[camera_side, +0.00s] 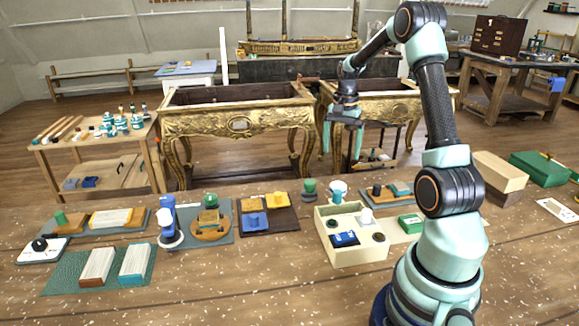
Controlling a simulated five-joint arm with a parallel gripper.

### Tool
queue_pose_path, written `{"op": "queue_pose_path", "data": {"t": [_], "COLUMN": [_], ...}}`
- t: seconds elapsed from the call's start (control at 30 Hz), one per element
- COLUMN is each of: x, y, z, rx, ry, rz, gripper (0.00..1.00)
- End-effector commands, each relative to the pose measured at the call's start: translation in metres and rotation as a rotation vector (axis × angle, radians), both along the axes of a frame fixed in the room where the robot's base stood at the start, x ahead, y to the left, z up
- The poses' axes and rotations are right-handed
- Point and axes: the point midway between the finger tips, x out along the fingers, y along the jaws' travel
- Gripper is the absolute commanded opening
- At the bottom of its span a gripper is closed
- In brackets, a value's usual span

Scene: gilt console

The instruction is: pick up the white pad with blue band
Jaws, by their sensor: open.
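The white pad with blue band (134,260) lies on a dark green mat (60,283) at the front left of the wooden bench. Its band looks teal-blue and runs along its near end. A similar white pad with a brown band (97,263) lies just left of it, with a narrow gap between. My gripper (341,156) hangs high, with its two teal fingers pointing down and spread apart. It is open and empty, far to the right of the pad and well above the bench top.
A cream box (359,259) with small items stands right of centre. Trays (222,237) with blue, orange and green tools line the bench behind and right of the pad. A white block with a black knob (40,249) is left of the mat. The bench front is clear.

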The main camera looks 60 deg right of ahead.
Motion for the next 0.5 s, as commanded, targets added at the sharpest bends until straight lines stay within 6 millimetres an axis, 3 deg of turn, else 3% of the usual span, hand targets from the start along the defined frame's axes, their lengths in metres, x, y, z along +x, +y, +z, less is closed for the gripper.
{"op": "queue_pose_path", "data": {"t": [0.17, 0.5], "x": [-0.004, -0.004], "y": [-0.007, -0.006], "z": [-0.016, -0.068], "rx": [0.010, 0.010], "ry": [0.010, 0.010], "rz": [-0.033, -0.030], "gripper": [1.00, 1.00]}}
